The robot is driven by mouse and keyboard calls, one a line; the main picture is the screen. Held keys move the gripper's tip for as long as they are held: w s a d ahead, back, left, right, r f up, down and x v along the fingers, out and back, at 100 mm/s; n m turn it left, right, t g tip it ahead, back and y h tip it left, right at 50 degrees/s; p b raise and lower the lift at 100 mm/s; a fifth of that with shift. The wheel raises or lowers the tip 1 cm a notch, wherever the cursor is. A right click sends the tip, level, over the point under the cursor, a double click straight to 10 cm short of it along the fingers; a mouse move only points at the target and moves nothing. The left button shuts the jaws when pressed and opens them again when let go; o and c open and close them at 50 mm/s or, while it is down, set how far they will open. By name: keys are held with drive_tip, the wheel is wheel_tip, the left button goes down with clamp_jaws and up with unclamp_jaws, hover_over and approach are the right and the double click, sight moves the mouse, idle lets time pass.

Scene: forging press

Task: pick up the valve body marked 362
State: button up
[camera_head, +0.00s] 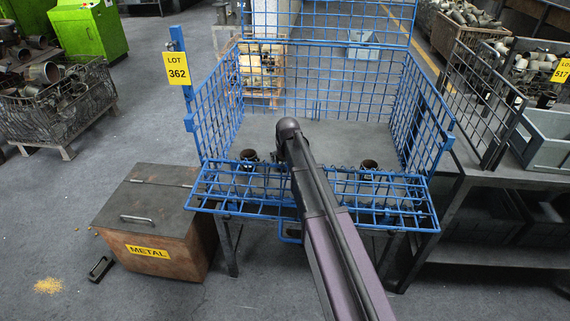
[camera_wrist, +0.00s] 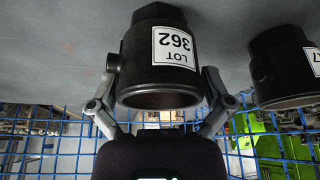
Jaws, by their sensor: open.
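The valve body marked 362 (camera_wrist: 165,60) is a dark cylinder with a white "LOT 362" label, seen upside down in the wrist view, its round opening towards the camera. My gripper (camera_wrist: 161,70) is open, with one finger on each side of this valve body. The right finger is close to its side; I cannot tell if either finger touches. In the head view my arm hides the gripper and most likely this valve body, inside the blue wire basket (camera_head: 210,116).
A second labelled valve body (camera_wrist: 285,70) stands close on the right in the wrist view. In the head view, dark valve bodies stand left (camera_head: 248,158) and right (camera_head: 369,165) of my arm, behind the basket's lowered front flap. A "LOT 362" sign (camera_head: 177,69) hangs at the basket's left post.

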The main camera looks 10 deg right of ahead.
drive_tip(key=c, duration=1)
drive_tip(key=shift+r, duration=0.2)
wheel_tip(320, 180, up, 10)
drive_tip(key=p, duration=1)
drive_tip(key=shift+f, duration=0.2)
